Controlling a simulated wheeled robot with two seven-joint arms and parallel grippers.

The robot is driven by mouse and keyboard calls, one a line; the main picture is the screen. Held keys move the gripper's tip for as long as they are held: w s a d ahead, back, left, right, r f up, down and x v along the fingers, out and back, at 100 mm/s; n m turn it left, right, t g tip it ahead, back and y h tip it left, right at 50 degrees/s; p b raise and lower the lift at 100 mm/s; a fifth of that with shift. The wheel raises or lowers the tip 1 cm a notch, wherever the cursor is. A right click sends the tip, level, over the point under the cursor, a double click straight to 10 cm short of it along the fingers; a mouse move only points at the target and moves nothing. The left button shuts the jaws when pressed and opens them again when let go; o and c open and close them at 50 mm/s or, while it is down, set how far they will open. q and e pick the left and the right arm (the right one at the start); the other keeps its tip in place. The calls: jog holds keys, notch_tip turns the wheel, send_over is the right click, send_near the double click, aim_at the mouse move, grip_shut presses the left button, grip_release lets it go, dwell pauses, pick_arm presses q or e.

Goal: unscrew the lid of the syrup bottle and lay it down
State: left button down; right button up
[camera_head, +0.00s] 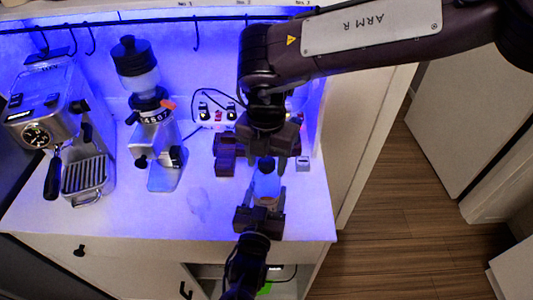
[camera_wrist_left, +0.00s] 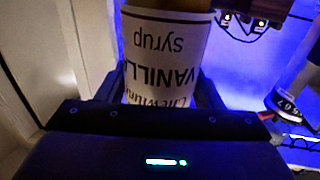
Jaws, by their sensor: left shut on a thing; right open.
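The syrup bottle (camera_head: 267,186) stands upright near the right end of the white counter, with its dark lid (camera_head: 265,164) on top. In the left wrist view the bottle (camera_wrist_left: 165,50) shows a white label reading vanilla syrup, upside down; its lid is out of frame. My left gripper (camera_head: 262,208) comes from the counter's front and is shut on the lower part of the bottle. My right gripper (camera_head: 266,158) reaches in from above, open, with its fingers around the height of the lid. I cannot tell whether they touch it.
An espresso machine (camera_head: 50,125) stands at the left, with a coffee grinder (camera_head: 155,140) beside it. A socket panel (camera_head: 215,112) with cables is behind. Counter (camera_head: 135,215) in front of the grinder is mostly clear; its right edge is close to the bottle.

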jog(key=c, duration=1)
jog(key=shift+o, duration=0.2)
jog(key=shift+n, duration=1.5)
jog(key=shift+r, duration=0.2)
pick_arm(q)
jog(key=shift+f, duration=0.1)
pick_arm(e)
jog(key=shift+r, duration=0.35)
pick_arm(q)
jog(key=shift+f, duration=0.15)
pick_arm(e)
jog(key=shift+r, duration=0.35)
grip_shut()
pick_arm(q)
jog(key=shift+s, duration=0.1)
pick_arm(e)
jog(key=shift+r, duration=0.3)
